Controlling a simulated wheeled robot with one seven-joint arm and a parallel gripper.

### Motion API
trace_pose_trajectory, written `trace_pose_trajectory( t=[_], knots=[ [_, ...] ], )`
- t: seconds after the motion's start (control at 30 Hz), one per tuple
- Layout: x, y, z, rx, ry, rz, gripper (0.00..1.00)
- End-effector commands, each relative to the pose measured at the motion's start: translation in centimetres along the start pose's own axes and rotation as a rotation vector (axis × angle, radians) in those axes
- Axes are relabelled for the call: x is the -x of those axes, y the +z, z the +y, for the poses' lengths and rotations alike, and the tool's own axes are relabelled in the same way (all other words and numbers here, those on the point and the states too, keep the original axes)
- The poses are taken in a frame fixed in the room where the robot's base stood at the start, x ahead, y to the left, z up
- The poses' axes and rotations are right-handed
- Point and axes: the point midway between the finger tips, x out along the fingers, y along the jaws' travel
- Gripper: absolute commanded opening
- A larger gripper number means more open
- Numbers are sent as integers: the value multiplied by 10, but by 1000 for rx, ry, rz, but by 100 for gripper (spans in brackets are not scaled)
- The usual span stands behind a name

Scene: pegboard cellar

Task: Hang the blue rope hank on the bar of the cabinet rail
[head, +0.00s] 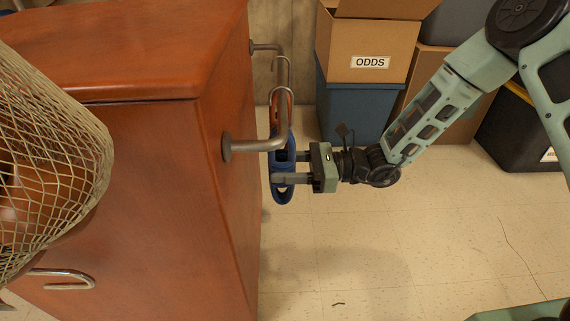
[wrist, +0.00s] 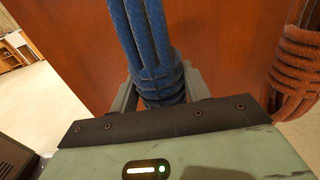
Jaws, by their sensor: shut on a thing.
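The cabinet rail (head: 258,146) is a bent grey metal bar standing out from the right side of the red-brown cabinet in the head view. The blue rope hank (head: 275,160) is upright beside and below the rail's near bend. My gripper (head: 287,168) is shut on it, reaching in from the right. In the wrist view the blue rope hank (wrist: 160,86) stands between my fingers, its strands running up out of view. A metal hook shows at the bar above it; I cannot tell whether the hank's weight is on the bar.
An orange rope hank (head: 281,108) hangs at the rail just behind, close to the blue one; it shows at right in the wrist view (wrist: 298,70). A net bag (head: 60,150) fills the left. An ODDS box (head: 370,40) stands behind.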

Motion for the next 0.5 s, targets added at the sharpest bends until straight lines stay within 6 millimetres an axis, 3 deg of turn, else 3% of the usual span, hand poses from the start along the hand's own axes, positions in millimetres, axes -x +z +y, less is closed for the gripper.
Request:
trace_pose_trajectory(
  t=[0.2,0.23,0.3,0.5],
  knots=[
    [0,0,0,0,0,-1,17],
    [0,0,0,0,0,-1,53],
    [0,0,0,0,0,-1,72],
    [0,0,0,0,0,0,73]
  ],
)
